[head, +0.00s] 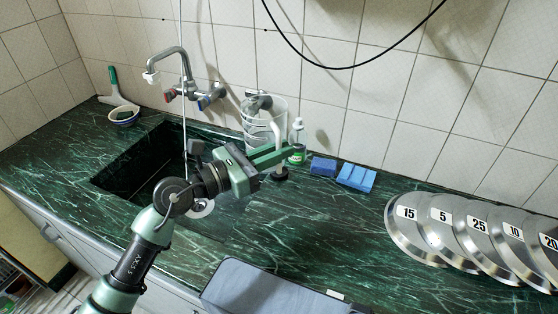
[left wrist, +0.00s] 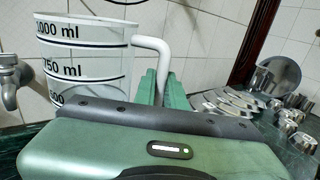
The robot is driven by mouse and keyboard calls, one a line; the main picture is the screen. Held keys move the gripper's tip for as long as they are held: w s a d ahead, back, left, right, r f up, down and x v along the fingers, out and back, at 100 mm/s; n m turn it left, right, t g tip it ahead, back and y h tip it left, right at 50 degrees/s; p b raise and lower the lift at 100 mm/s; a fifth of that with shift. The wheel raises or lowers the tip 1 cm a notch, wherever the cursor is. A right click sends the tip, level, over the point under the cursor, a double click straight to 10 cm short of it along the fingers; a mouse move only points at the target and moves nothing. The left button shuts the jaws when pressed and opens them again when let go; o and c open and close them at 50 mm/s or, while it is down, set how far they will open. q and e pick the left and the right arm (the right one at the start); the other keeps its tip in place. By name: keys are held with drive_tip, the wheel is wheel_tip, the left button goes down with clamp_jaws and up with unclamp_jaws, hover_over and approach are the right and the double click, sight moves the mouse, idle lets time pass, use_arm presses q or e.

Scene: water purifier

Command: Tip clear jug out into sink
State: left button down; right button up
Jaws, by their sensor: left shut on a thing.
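The clear jug (head: 251,118) is upright near the tiled wall, just right of the sink (head: 126,172). Its white handle (head: 277,132) faces right. In the left wrist view the jug (left wrist: 85,62) shows black ml markings, and the handle (left wrist: 152,45) runs down between the green fingers. My left gripper (head: 283,156) is shut on the handle. The jug's base is hidden behind the gripper, so I cannot tell whether it touches the counter. I cannot tell whether it holds water. My right gripper is not in view.
A wall tap (head: 182,72) stands over the sink. A small bottle (head: 297,148) and blue sponges (head: 355,177) are right of the jug. Several numbered metal lids (head: 408,235) line the right counter.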

sight(279, 133)
use_arm(q)
drive_tip(key=shift+r, duration=1.95)
drive_tip(key=a+f+n+t+y+p, duration=0.1)
drive_tip(key=a+f+n+t+y, duration=0.1)
drive_tip(key=f, duration=0.6)
drive_tip(key=s+a+f+n+t+y+p, duration=0.1)
drive_tip(key=a+f+n+t+y+p, duration=0.1)
drive_tip(key=f, duration=0.7)
drive_tip(key=shift+s+a+f+n+t+y+p, duration=0.15)
drive_tip(key=shift+a+f+n+t+y+p, duration=0.15)
drive_tip(key=shift+a+n+t+y, duration=1)
drive_tip(key=shift+d+r+m+y, duration=0.15)
drive_tip(key=shift+d+m+y, duration=0.15)
drive_tip(key=shift+d, duration=0.2)
drive_tip(key=w+a+r+n+g+p, duration=0.2)
drive_tip(key=w+a+r+n+p, duration=0.2)
drive_tip(key=n+p, duration=0.3)
drive_tip(key=shift+w+a+r+n+p, duration=0.3)
drive_tip(key=shift+a+r+n, duration=0.25)
drive_tip(key=shift+a+n, duration=0.35)
drive_tip(key=shift+w+a+r+n+g+p, duration=0.2)
drive_tip(key=shift+w+a+n+g, duration=0.15)
drive_tip(key=shift+n, duration=0.2)
drive_tip(key=shift+w+a+r+n+g+p, duration=0.15)
drive_tip(key=shift+w+a+r+n+p, duration=0.05)
drive_tip(key=shift+a+n, duration=0.3)
